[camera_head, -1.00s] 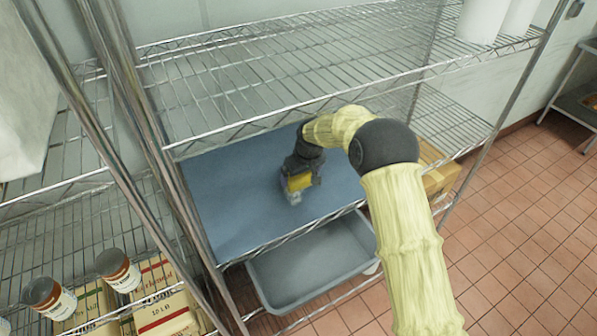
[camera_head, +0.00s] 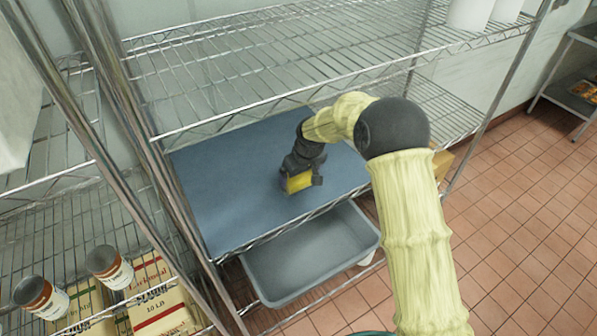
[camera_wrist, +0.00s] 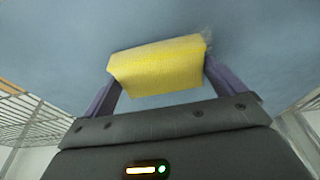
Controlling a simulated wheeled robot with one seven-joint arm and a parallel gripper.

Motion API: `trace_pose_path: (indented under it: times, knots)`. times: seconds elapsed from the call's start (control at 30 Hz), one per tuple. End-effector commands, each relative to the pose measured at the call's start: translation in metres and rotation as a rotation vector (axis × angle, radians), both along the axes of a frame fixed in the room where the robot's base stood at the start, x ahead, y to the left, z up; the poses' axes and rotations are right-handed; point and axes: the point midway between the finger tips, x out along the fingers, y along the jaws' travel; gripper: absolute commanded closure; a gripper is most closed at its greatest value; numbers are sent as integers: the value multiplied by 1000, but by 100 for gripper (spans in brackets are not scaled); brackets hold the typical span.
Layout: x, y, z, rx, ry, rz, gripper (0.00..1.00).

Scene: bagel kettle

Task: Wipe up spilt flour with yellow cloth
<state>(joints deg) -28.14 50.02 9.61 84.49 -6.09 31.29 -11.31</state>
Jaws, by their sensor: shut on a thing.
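My gripper (camera_wrist: 160,82) is shut on the yellow cloth (camera_wrist: 158,64), which spans between its two fingers. In the head view the cloth (camera_head: 298,183) is at my gripper (camera_head: 300,182), low over the blue mat (camera_head: 222,180) on the shelf. I cannot tell from the views whether the cloth presses on the mat. A small pale, whitish patch (camera_wrist: 207,35) shows by the cloth's upper right corner in the wrist view. No distinct flour pile shows on the visible mat in the head view; the part beneath the cloth is hidden.
A grey tub (camera_head: 312,255) sits below the mat's front edge. The wire shelf (camera_head: 260,80) is above the mat, with metal posts at the sides. White containers (camera_head: 470,12) stand at the top right.

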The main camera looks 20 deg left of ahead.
Motion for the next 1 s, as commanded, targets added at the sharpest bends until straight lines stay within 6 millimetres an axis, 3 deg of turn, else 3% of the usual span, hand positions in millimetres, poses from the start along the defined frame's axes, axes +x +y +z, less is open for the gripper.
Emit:
trace_pose_path:
  times: [0.27, 0.7, 1.0]
  knots:
    - [0, -1, 1, 2, -2, 0, 24]
    - [-20, -24, -2, 2, -2, -1, 24]
    - [-23, -27, -3, 0, 0, 0, 24]
